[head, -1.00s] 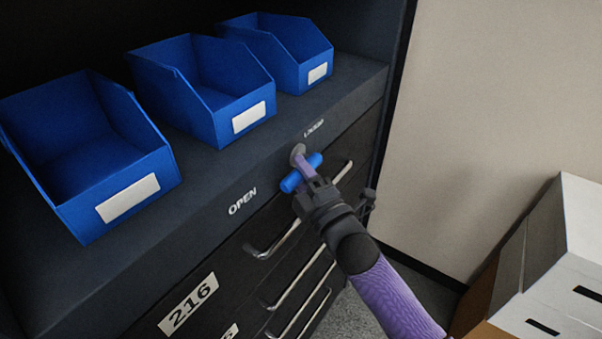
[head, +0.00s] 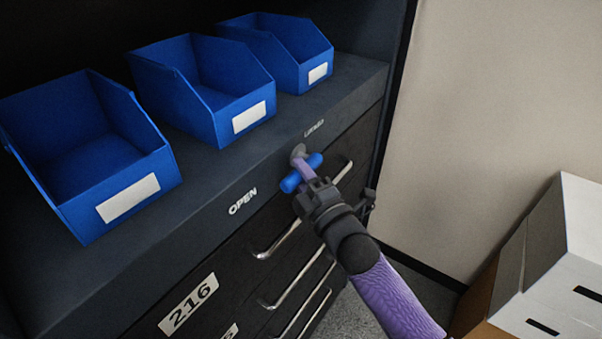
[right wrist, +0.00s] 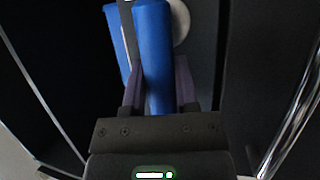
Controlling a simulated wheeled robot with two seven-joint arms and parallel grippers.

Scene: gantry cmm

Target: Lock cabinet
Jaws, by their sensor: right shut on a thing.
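The dark cabinet (head: 222,178) has a lock with a round metal plate (head: 298,151) and a blue T-shaped handle (head: 291,182). The handle lies between the white words OPEN (head: 243,201) on the left and LOCKED (head: 314,129) on the upper right. My right gripper (head: 309,183) is shut on the blue handle. In the right wrist view the blue handle (right wrist: 153,50) stands between my purple-grey fingers, with part of the round plate (right wrist: 180,22) behind it. The fingers hide part of the handle's middle. My left gripper is in neither view.
Three blue bins (head: 140,198) stand on the ledge above the lock. Drawers with metal bar handles (head: 278,240) and a label 216 (head: 188,304) lie below. White boxes (head: 560,270) stand at the right by a beige wall (head: 500,100).

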